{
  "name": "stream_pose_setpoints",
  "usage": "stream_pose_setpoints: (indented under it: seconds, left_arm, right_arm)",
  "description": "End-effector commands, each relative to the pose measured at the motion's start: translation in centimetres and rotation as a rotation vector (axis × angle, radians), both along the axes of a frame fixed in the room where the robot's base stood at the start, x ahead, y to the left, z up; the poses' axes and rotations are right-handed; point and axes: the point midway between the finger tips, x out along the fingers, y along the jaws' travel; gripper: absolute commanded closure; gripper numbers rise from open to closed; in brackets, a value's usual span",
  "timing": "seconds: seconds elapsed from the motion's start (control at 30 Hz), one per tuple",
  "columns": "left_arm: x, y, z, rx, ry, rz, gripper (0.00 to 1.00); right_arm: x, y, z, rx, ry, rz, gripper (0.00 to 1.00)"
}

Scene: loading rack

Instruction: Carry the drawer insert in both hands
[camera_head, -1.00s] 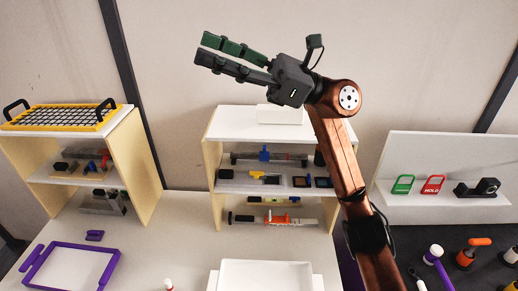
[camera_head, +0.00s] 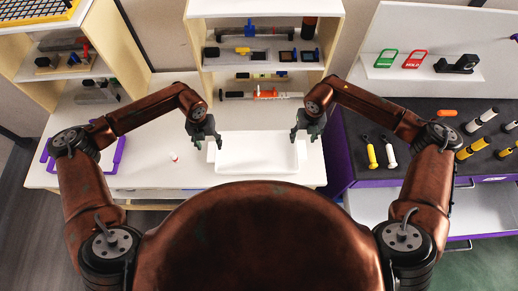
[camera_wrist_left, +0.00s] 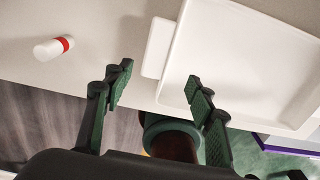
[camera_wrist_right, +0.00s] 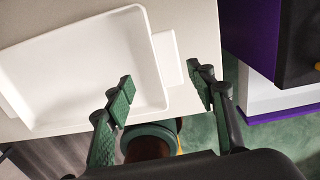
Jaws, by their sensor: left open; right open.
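The drawer insert (camera_head: 257,160) is a white shallow tray lying flat on the pale worktop. In the left wrist view the tray (camera_wrist_left: 245,62) fills the right side, with a flat white tab (camera_wrist_left: 157,47) at its end. In the right wrist view the tray (camera_wrist_right: 85,65) is on the left, with a matching tab (camera_wrist_right: 168,57). My left gripper (camera_head: 208,144) is open at the tray's left end. My right gripper (camera_head: 303,137) is open at its right end. In the wrist views each tab lies ahead of the spread fingers, and both grippers are empty.
A shelf unit (camera_head: 258,66) stands behind. At right is a dark-topped purple cabinet (camera_head: 336,158) with tools and an open white drawer (camera_head: 480,205).

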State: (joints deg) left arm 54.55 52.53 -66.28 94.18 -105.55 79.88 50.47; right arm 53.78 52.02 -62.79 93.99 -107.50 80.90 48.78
Motion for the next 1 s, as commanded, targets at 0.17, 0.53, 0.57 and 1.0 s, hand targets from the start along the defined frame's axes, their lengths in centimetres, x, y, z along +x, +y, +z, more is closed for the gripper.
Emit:
stream_pose_setpoints:
  seconds: [0.17, 0.53, 0.57, 1.0]
  left_arm:
    - [1.2, 0.4, 0.5, 0.020, -0.035, 0.012, 0.49]
    - [1.1, 0.3, -0.6, 0.017, -0.032, 0.010, 0.49]
    - [1.1, 0.2, -1.0, 0.017, -0.031, 0.010, 0.49]
    - [1.0, 0.3, -6.8, 0.017, -0.031, 0.010, 0.49]
  right_arm:
    - [-0.7, -1.2, -0.8, -0.031, 0.012, -0.030, 0.49]
    - [-0.7, -1.0, -1.8, -0.027, 0.013, -0.028, 0.49]
    - [-0.7, -1.0, -2.2, -0.027, 0.013, -0.027, 0.49]
    - [-0.6, -1.0, -7.9, -0.026, 0.012, -0.027, 0.49]
